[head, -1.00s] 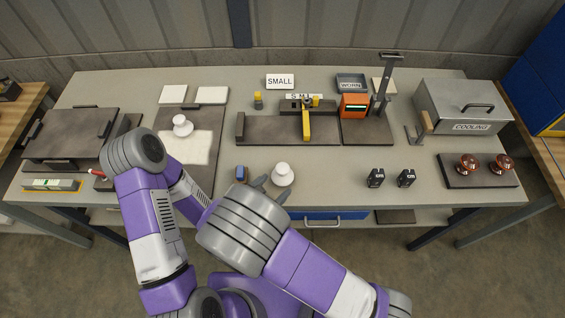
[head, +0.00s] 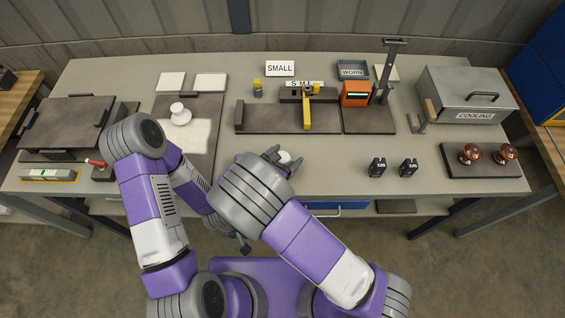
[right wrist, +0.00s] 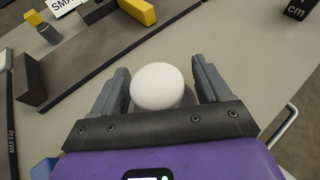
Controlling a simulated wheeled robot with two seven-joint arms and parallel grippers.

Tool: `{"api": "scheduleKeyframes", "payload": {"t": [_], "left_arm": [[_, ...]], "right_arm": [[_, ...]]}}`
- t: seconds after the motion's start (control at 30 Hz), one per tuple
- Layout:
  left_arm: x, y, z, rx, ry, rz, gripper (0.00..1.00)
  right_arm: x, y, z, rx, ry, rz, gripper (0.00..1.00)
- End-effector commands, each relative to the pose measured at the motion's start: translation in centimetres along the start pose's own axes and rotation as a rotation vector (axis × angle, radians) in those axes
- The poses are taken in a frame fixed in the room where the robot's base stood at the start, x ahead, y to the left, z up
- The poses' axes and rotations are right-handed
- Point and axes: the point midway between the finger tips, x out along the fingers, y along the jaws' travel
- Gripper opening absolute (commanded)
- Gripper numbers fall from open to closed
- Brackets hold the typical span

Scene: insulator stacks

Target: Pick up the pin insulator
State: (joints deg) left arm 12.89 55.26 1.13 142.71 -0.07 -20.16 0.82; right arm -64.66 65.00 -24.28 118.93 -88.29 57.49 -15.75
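A white, rounded insulator (right wrist: 158,86) stands near the table's front edge; I take it for the pin insulator. In the head view only a little of its white top (head: 285,157) shows past my right arm. My right gripper (right wrist: 161,86) is open, with one finger on each side of the insulator and narrow gaps visible. A second white insulator (head: 180,117) stands on the dark plate at the left. My left gripper (head: 243,245) shows only as dark tips below the table's front edge, mostly hidden by my arms; its opening cannot be told.
A dark fixture with a yellow arm (head: 307,108) stands behind my right gripper. Two black blocks (head: 377,167) stand to the right, beside a tray (head: 484,172) with two red-brown insulators.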

Motion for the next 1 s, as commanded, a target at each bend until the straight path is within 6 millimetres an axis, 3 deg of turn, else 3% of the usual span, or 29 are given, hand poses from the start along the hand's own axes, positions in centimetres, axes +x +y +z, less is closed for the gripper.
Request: {"api": "scheduleKeyframes", "payload": {"t": [0.07,0.47,0.77,1.0], "left_arm": [[0.0,0.0,0.0,0.0,0.0,0.0,0.67],[0.0,0.0,0.0,0.0,0.0,0.0,0.67],[-0.2,0.1,0.0,0.0,0.0,0.0,0.67],[-1.2,0.5,0.1,0.0,0.0,0.0,0.67]], "right_arm": [[0.0,0.0,0.0,0.0,0.0,0.0,0.66],[-0.1,0.0,-0.1,0.0,0.001,0.0,0.06],[-0.3,0.0,0.6,0.002,0.001,0.001,0.05],[-2.1,0.1,4.8,0.006,0.0,0.002,0.05]]}}
